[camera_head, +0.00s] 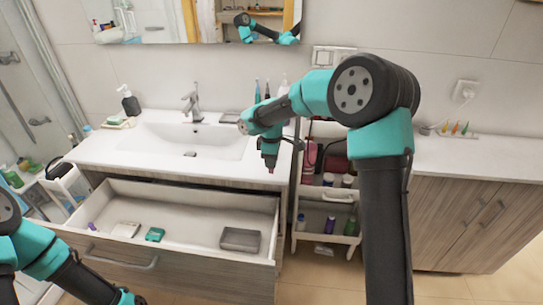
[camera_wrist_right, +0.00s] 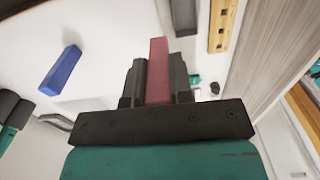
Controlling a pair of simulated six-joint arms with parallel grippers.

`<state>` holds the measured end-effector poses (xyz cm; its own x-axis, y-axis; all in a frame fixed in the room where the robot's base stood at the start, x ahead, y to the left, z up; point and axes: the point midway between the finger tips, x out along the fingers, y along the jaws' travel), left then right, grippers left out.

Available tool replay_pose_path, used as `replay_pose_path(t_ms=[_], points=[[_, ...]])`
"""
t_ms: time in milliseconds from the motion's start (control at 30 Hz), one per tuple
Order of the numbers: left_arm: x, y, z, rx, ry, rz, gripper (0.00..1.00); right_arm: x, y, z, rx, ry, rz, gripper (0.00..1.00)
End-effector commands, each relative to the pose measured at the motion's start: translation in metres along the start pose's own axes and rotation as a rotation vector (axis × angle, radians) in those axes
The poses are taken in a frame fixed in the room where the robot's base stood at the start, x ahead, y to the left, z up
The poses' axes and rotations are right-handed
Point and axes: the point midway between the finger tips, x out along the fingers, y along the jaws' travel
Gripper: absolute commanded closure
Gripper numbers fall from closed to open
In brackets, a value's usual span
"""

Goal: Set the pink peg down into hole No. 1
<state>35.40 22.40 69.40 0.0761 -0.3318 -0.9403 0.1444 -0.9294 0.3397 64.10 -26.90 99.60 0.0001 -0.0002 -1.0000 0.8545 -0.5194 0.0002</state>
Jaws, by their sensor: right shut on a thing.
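The pink peg (camera_wrist_right: 157,72) is held upright in the picture between the two dark fingers of my right gripper (camera_wrist_right: 157,82) in the right wrist view. In the head view my right gripper (camera_head: 270,165) hangs over the front edge of the sink counter, with a small pinkish tip at its lower end. A wooden strip with dark holes (camera_wrist_right: 222,26) shows at the top right of the wrist view, apart from the peg. I cannot tell which hole is No. 1. My left arm shows at the lower left; its gripper is out of frame.
A blue bar (camera_wrist_right: 60,70) and a dark bar (camera_wrist_right: 182,16) show near the peg in the wrist view. An open drawer (camera_head: 120,200) with small items juts out below the sink (camera_head: 190,140). A cart (camera_head: 325,240) stands to its right. The right counter (camera_head: 480,155) is mostly clear.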

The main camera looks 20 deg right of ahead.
Motion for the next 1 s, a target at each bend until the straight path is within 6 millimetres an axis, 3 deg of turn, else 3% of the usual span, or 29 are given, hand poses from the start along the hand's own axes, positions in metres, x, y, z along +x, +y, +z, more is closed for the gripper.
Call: replay_pose_path(t_ms=[300, 500, 1000], points=[[0.000, 0.000, 0.000, 0.000, 0.000, 0.000, 0.59, -0.008, -0.073, 0.011, -0.003, 0.000, 0.000, 1.00], [0.000, 0.000, 0.000, 0.000, 0.000, 0.000, 0.59, -0.010, -0.102, 0.015, -0.002, 0.000, 0.000, 1.00], [0.000, 0.000, 0.000, 0.000, 0.000, 0.000, 0.59, -0.010, -0.110, 0.017, 0.001, 0.000, 0.000, 1.00]])
